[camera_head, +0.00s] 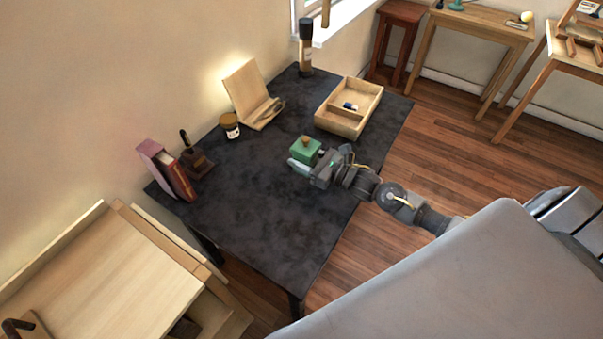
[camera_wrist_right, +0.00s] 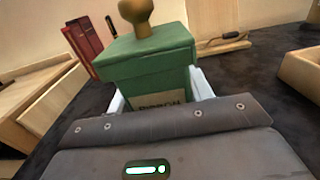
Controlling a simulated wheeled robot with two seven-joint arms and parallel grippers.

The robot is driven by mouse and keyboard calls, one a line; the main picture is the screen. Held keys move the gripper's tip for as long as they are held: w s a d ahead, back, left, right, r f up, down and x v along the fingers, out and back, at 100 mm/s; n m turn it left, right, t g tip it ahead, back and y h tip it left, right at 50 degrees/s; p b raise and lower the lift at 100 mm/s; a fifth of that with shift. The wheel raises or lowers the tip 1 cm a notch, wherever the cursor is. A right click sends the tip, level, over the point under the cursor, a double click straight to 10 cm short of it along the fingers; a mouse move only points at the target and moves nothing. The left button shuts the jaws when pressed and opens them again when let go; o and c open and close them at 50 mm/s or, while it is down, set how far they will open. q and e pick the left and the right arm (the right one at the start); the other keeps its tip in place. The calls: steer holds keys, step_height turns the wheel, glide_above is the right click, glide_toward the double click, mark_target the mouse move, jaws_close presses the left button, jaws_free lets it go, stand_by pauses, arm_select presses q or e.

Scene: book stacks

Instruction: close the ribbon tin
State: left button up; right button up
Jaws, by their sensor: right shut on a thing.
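The ribbon tin (camera_head: 306,151) is a green box on the dark table, near its right edge. In the right wrist view the tin (camera_wrist_right: 150,95) fills the middle and carries a label of which part of the word "RIBBON" shows. Its green lid (camera_wrist_right: 140,50) lies on top, with a brass-coloured knob (camera_wrist_right: 137,14); I cannot tell whether it is fully seated. My right gripper (camera_head: 301,165) is shut on the tin, with pale fingers on both sides of it below the lid. The fingertips are partly hidden behind the tin. My left gripper is out of view.
A wooden divided tray (camera_head: 345,128) stands behind the tin. A bookstand (camera_head: 249,92), a jar (camera_head: 230,125), a dark-capped bottle (camera_head: 305,50), a stamp-like tool (camera_head: 195,160) and red books (camera_head: 168,170) line the far side. The table's (camera_head: 265,225) front half is clear.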

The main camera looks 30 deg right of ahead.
steer(key=shift+w+d+f+b, duration=0.15)
steer(key=shift+w+f+b, duration=0.2)
steer(key=shift+w+f, duration=0.35)
steer(key=shift+s, duration=0.1)
steer(key=f+b, duration=0.1)
steer(key=f, duration=0.1)
steer(key=w+f+b, duration=0.1)
steer(key=b, duration=0.1)
steer(key=shift+d+f, duration=0.1)
steer(key=shift+f, duration=0.5)
steer(key=shift+s+r, duration=0.1)
steer(key=shift+r, duration=0.05)
steer(key=shift+f, duration=0.25)
steer(key=o, duration=1.4)
steer(key=shift+c, duration=0.2)
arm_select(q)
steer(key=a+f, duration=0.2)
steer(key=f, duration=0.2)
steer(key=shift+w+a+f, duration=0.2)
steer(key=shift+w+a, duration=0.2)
